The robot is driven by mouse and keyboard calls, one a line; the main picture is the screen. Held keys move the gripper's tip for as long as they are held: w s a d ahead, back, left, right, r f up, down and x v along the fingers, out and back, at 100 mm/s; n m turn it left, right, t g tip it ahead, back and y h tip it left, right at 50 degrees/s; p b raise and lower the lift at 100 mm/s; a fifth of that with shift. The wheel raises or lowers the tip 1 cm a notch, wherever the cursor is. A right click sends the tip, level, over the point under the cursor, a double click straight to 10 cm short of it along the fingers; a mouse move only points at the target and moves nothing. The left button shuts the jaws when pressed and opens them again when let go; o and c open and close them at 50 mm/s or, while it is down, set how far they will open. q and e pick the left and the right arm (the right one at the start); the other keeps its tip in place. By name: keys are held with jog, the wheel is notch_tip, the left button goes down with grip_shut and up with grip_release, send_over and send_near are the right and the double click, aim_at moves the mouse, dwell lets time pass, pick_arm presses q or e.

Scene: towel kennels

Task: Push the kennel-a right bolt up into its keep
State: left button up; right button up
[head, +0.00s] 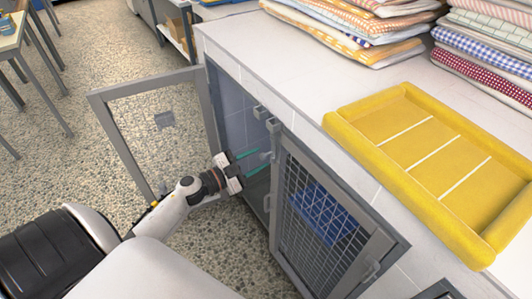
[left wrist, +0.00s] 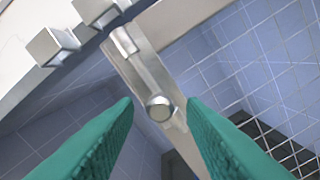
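The right bolt (head: 266,156) is on the upright frame edge of the mesh door (head: 322,215). In the left wrist view it is a metal bolt with a round knob (left wrist: 160,108) on a light plate. Two block-shaped keeps (head: 273,125) sit on the cabinet's top edge above; they also show in the left wrist view (left wrist: 53,46). My left gripper (head: 257,161) is open, its teal fingers on either side of the knob, with no clear contact. My right gripper is not in view.
A grey-framed door (head: 125,150) stands swung open left of my left gripper. A blue item (head: 318,212) lies behind the mesh. A yellow padded tray (head: 435,165) and stacks of folded towels (head: 350,28) rest on the white top.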

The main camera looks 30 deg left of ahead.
aim_at(266, 154)
pick_arm(q)
jog(key=shift+x, duration=1.85)
grip_shut()
